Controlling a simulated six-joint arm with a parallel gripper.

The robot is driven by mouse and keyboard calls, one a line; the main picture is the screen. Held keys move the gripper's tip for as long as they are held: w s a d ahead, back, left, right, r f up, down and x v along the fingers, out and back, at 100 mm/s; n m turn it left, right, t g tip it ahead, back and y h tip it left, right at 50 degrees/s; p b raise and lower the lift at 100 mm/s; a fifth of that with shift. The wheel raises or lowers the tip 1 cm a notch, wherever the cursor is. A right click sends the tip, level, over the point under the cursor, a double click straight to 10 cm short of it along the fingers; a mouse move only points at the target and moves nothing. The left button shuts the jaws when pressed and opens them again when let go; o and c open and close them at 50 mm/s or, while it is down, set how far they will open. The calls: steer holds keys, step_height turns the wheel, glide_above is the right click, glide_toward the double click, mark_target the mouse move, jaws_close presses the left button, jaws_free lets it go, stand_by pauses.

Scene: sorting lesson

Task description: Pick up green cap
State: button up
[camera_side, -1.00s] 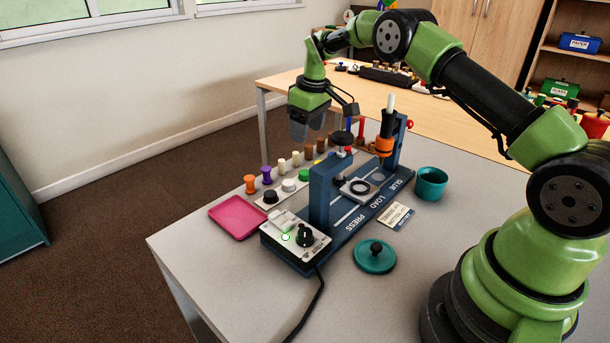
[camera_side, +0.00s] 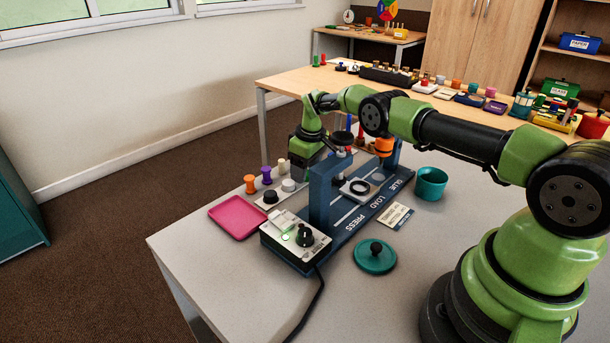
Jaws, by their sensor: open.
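I cannot make out the green cap. The row of caps shows a black cap (camera_side: 271,197) and a white cap (camera_side: 288,185) at its near end, and the rest of the row is hidden behind my gripper and the blue press. My gripper (camera_side: 306,167) is open and low over the far part of this row, behind the press frame (camera_side: 322,190). Its fingertips are partly hidden, and I cannot tell whether they touch a cap.
Orange (camera_side: 250,184), purple (camera_side: 266,175) and cream pegs stand behind the caps. A pink tray (camera_side: 238,217) lies at left. A control box (camera_side: 295,241), teal lid (camera_side: 375,257) and teal cup (camera_side: 431,184) stand in front and right.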

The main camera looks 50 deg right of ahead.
steer(key=shift+f, duration=0.25)
steer(key=c, duration=1)
steer(key=shift+r, duration=0.15)
steer(key=shift+c, duration=0.2)
